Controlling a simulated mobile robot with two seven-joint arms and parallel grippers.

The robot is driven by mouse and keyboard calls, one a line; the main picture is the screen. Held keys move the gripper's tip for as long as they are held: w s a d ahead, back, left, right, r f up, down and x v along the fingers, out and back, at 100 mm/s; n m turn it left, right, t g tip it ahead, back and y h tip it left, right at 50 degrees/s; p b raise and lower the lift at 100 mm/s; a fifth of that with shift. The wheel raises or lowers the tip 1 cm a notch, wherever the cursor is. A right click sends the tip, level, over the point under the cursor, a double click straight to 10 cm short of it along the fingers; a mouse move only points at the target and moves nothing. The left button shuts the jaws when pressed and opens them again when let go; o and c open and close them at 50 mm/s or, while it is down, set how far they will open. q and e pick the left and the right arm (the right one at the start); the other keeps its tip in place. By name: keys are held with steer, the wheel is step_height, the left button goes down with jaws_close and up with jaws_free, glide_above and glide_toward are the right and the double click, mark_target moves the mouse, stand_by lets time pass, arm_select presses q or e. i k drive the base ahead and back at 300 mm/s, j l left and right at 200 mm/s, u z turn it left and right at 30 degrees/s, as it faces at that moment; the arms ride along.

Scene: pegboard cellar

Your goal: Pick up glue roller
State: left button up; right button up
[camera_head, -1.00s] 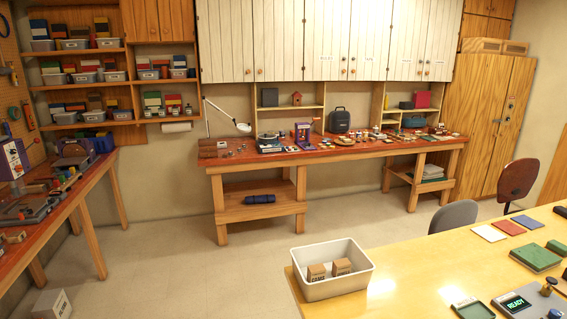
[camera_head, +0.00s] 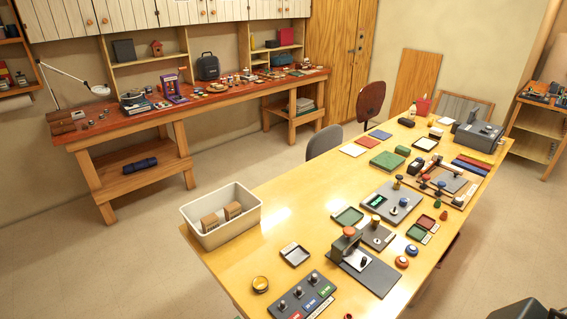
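I cannot pick out the glue roller for certain at this distance. Several small tools with dark and coloured knobs stand on the yellow table (camera_head: 290,222), and some are too small to name. A wooden board with a red-brown handled tool (camera_head: 422,166) lies towards the table's far right part.
A white bin (camera_head: 222,232) with small brown boxes stands at the table's left corner. A press-like tool (camera_head: 350,248) and a grey panel with knobs (camera_head: 300,296) are near the front. A grey chair (camera_head: 324,141) stands behind the table. Floor at the left is clear.

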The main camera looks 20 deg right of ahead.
mark_target(434, 132)
steer(key=z, duration=1.75)
